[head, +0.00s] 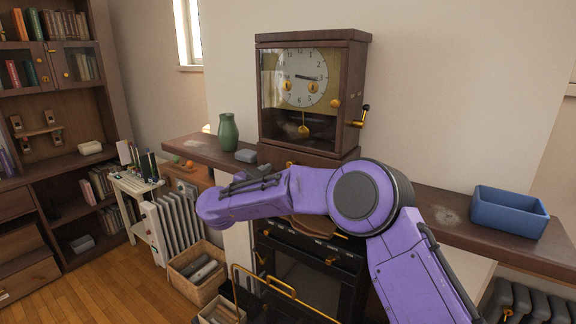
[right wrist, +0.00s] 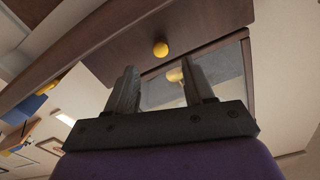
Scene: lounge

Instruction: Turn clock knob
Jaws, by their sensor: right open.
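The wooden clock (head: 312,95) stands on the mantel shelf, with a white dial and a glazed front. A brass and dark knob with a crank-like shape (head: 362,117) sticks out from its right side. A small round brass knob (head: 335,103) is on its front. In the right wrist view my right gripper (right wrist: 162,92) is open and empty. A round yellow knob (right wrist: 160,49) on a dark wooden panel lies beyond the fingertips, apart from them. My left gripper is not seen.
A green vase (head: 228,132) and a small grey block (head: 245,156) stand on the mantel (head: 190,148) left of the clock. A blue bin (head: 508,212) sits at its right end. Below are a black stove (head: 300,270) and baskets (head: 198,266). A bookcase stands left.

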